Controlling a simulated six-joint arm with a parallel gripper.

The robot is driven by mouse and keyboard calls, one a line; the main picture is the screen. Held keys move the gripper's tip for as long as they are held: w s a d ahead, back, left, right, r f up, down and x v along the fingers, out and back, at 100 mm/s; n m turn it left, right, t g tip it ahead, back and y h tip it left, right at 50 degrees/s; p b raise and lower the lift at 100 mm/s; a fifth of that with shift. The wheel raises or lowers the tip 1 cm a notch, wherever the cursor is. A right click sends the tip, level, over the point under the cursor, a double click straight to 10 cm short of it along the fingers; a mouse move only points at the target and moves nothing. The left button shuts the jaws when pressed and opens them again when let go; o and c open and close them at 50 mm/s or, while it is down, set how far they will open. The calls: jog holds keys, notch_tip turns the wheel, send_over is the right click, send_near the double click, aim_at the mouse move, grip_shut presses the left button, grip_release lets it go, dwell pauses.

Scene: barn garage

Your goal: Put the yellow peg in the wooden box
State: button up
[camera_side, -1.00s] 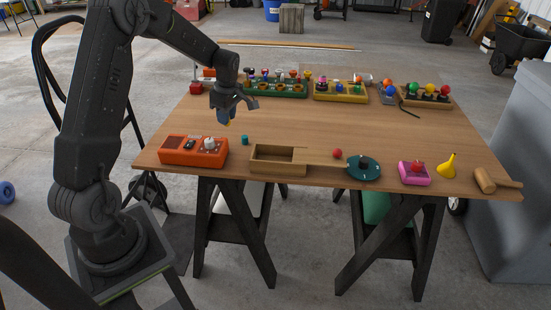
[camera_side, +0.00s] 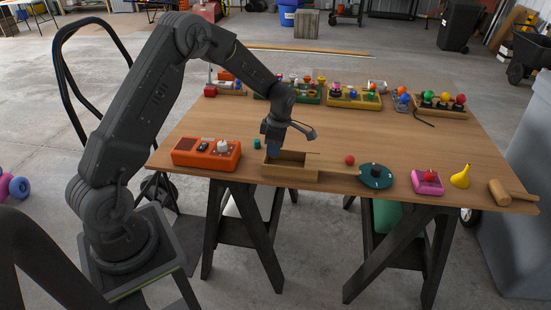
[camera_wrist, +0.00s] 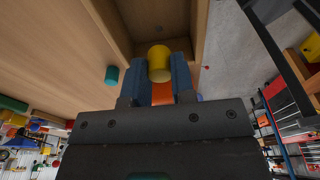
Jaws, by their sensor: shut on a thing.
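My gripper (camera_side: 273,150) is at the left end of the wooden box (camera_side: 291,173), with its fingertips at or just over the opening. In the wrist view, my gripper (camera_wrist: 162,75) is shut on the yellow peg (camera_wrist: 159,63), held between two blue fingers. The wooden box (camera_wrist: 199,30) shows beyond the peg, its walls on both sides of it. I cannot tell whether the peg touches the box floor. The peg is hidden in the side view.
An orange device (camera_side: 206,153) stands left of the box, and a teal cylinder (camera_side: 257,143) is behind it. A red ball (camera_side: 349,160), a dark teal disc (camera_side: 375,176) and a pink block (camera_side: 427,183) lie to the right. Toy trays (camera_side: 353,99) line the back.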

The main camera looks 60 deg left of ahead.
jog(key=shift+w+d+f, duration=0.15)
jog(key=shift+f, duration=1.95)
jog(key=shift+f, duration=0.1)
jog(key=o, duration=0.6)
